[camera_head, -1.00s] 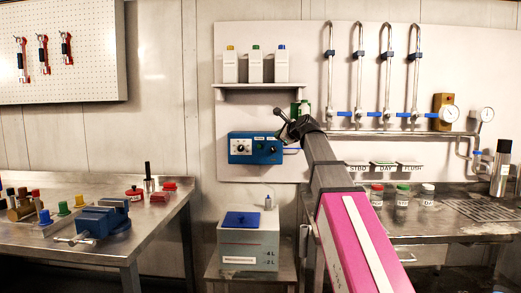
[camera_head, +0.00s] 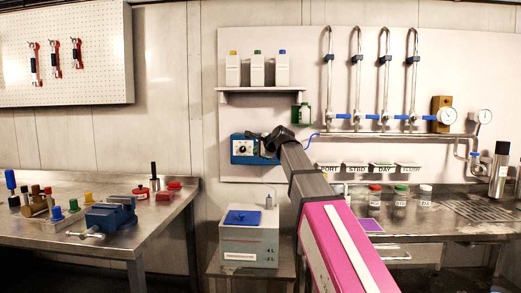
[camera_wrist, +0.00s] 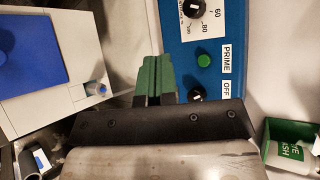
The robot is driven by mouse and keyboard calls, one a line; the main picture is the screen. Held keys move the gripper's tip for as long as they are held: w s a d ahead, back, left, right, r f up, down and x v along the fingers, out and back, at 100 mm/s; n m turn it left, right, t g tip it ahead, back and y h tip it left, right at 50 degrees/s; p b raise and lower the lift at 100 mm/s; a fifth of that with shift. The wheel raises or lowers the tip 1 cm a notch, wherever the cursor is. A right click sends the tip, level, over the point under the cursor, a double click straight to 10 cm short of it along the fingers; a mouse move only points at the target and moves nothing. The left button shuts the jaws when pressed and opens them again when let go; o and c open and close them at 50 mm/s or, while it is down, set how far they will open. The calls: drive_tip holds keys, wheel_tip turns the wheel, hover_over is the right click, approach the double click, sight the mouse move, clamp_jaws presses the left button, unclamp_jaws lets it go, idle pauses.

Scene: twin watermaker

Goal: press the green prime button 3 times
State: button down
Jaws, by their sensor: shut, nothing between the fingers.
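The green prime button (camera_wrist: 204,60) is a round knob on a blue control box (camera_wrist: 182,65), beside a white PRIME label, in the wrist view. My gripper (camera_wrist: 154,66) is shut and empty; its green fingertips appear just left of the button, at the box's edge, with a gap between them in the picture. I cannot tell how far the tips are from the box face. In the head view the blue box (camera_head: 240,159) hangs on the wall panel, and my dark gripper (camera_head: 268,141) covers its right part, hiding the button.
A dial (camera_wrist: 194,8) and an OFF switch (camera_wrist: 195,96) flank the button. A grey container with a blue lid (camera_head: 244,217) stands below the box. A green holder (camera_head: 305,115) is on the panel to the right. A shelf with bottles (camera_head: 258,91) hangs above.

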drive_tip(key=w, duration=0.8)
drive_tip(key=shift+w+d, duration=0.15)
drive_tip(key=shift+w, duration=0.2)
idle(1.8)
drive_tip(key=shift+w, duration=0.4)
drive_tip(key=shift+w, duration=0.45)
idle(0.7)
drive_tip(key=shift+s, duration=0.9)
drive_tip(key=shift+s, duration=2.5)
